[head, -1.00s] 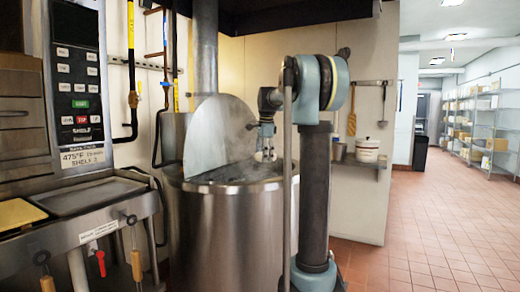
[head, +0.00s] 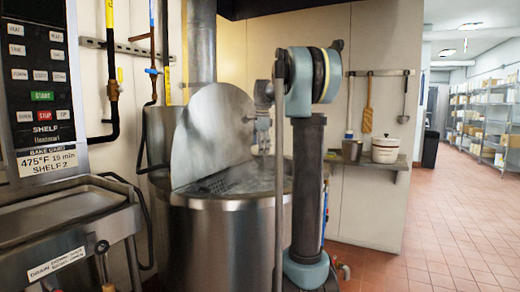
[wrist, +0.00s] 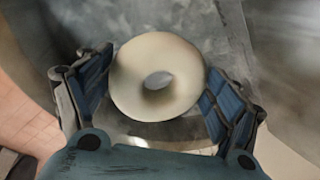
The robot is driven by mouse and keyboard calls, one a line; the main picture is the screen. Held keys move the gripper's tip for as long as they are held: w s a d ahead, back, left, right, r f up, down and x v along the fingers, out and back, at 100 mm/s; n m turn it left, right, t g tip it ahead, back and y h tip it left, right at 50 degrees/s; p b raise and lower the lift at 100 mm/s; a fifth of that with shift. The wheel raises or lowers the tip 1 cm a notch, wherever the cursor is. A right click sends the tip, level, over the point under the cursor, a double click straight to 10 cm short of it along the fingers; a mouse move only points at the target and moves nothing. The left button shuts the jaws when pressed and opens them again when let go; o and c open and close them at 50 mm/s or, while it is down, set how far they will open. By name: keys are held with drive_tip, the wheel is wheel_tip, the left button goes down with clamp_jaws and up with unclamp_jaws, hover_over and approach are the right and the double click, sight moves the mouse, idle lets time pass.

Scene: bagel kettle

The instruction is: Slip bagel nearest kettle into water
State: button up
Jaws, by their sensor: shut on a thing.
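A pale, uncooked-looking bagel (wrist: 155,50) fills the middle of the wrist view, its hole facing the camera. My gripper (wrist: 157,85) is shut on it, with a blue padded finger on each side. The large steel kettle (head: 225,240) stands in the middle of the head view, its round lid (head: 213,135) raised behind the opening. Steaming water (head: 255,182) shows inside it. In the head view my gripper (head: 263,150) points down over the kettle's opening, above the water. The bagel is too small or hidden to make out there.
A wall pipe (head: 112,75) and oven controls (head: 42,90) are at the left, above a metal ledge (head: 70,215). Open tiled floor (head: 430,235) lies at the right.

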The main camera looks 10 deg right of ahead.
drive_tip(key=shift+w+d, duration=0.15)
drive_tip(key=shift+d, duration=0.05)
idle(0.3)
wheel_tip(320, 180, down, 19)
idle(0.9)
drive_tip(key=o, duration=1)
drive_tip(key=shift+r, duration=0.1)
